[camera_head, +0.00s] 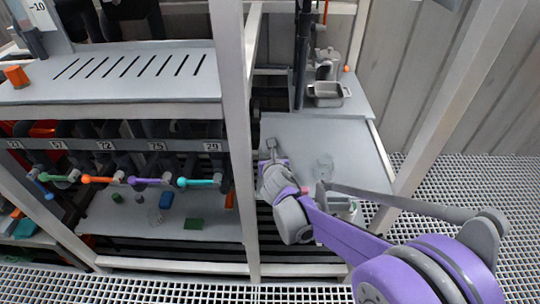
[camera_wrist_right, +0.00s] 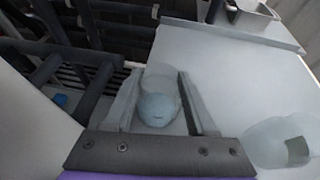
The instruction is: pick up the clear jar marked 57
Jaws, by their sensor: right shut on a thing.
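My right gripper (camera_head: 270,150) reaches over the left part of the grey bench in the head view. In the right wrist view its two fingers (camera_wrist_right: 160,78) are closed on a clear jar (camera_wrist_right: 159,103) with a rounded pale blue part. No number is readable on this jar. A second clear jar (camera_wrist_right: 283,143), with a dark square mark too blurred to read, stands to the right of the fingers. A faint clear jar (camera_head: 324,167) also shows on the bench in the head view. My left gripper is not in view.
The grey bench top (camera_head: 345,143) has clear room around its middle. A grey tray (camera_head: 328,94) and other vessels stand at its back. A white post (camera_head: 233,130) rises left of the bench. A rack with coloured handles and numbered labels (camera_head: 105,146) is further left.

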